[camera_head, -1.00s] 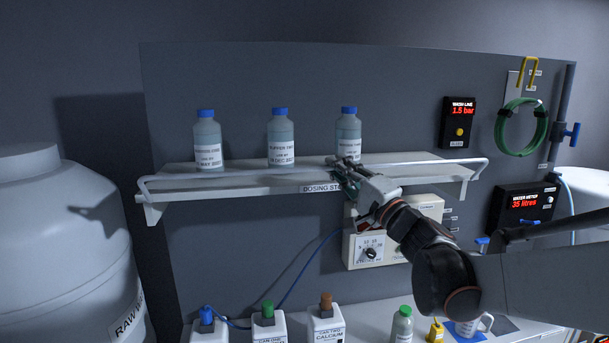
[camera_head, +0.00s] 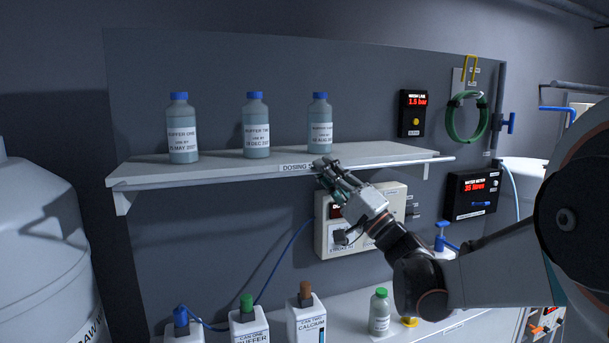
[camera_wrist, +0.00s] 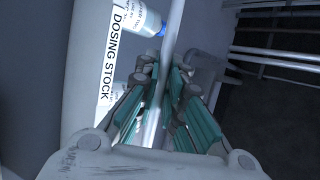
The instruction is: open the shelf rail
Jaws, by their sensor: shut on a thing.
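The shelf rail (camera_head: 415,162) is a thin pale bar along the front edge of the shelf (camera_head: 215,172) marked DOSING STOCK. In the head view it shows level with the shelf's front edge, with its right end past the shelf; its left part is hard to tell from the edge. My gripper (camera_head: 325,167) is at the middle of the shelf front, shut on the rail. In the wrist view the rail (camera_wrist: 170,40) runs between the green-padded fingers (camera_wrist: 165,100), beside the DOSING STOCK label.
Three blue-capped bottles (camera_head: 182,135) (camera_head: 256,132) (camera_head: 320,130) stand upright on the shelf. A pale control box (camera_head: 345,235) hangs below, close to my gripper. Capped cans (camera_head: 305,322) and a green-capped bottle (camera_head: 379,313) stand on the bench. A large white tank (camera_head: 40,260) is at left.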

